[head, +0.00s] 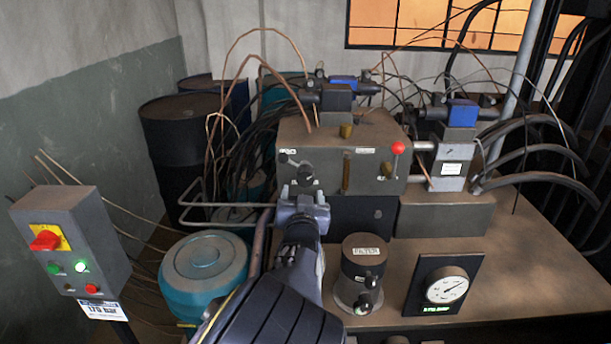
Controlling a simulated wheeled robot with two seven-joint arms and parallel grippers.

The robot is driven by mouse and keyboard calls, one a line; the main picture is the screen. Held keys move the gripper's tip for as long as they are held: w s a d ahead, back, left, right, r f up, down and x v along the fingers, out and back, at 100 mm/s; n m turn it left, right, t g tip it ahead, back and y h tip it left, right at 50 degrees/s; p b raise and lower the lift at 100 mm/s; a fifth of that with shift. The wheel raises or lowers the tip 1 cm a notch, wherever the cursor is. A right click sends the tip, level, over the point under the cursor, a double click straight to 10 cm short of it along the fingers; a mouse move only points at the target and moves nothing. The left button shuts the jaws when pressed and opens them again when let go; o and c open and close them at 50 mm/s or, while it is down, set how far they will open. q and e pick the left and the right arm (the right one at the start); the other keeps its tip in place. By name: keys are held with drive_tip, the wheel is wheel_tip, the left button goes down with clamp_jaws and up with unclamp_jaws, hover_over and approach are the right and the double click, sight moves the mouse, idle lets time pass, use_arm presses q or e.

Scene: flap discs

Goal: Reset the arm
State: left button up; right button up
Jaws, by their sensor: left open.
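My left arm comes in from the bottom middle and reaches forward over the bench. My left gripper (303,194) is at its end, with its two fingers apart and nothing seen between them. It appears in front of the grey machine block (325,133), just below the small black lever knobs (295,166) on its face. I cannot tell whether it touches the block. A red-ball lever (398,148) stands at the block's right, away from the gripper. My right gripper is not in view.
A filter housing (363,268) stands close right of my arm, with a pressure gauge (447,287) further right. A control box (70,243) with a red button is at left. Cables and hoses crowd the back.

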use_arm(q)
drive_tip(key=s+a+f+n+g+h, duration=0.1)
drive_tip(key=s+a+f+n+g, duration=0.15)
drive_tip(key=a, duration=0.35)
drive_tip(key=s+a+f+n+g+h, duration=0.1)
drive_tip(key=s+a+f+n+g, duration=0.2)
drive_tip(key=a, duration=0.4)
drive_tip(key=s+a+m+g+h, duration=0.1)
drive_tip(key=s+a+g, duration=0.2)
drive_tip(key=s, duration=1.4)
drive_tip(key=s+a+m+g+p, duration=0.1)
drive_tip(key=s+a+g, duration=0.2)
drive_tip(key=s, duration=1.4)
drive_tip(key=shift+s+a+h+p, duration=0.3)
drive_tip(key=shift+s+a+h, duration=0.05)
drive_tip(key=shift+a+h, duration=0.1)
drive_tip(key=shift+g, duration=0.25)
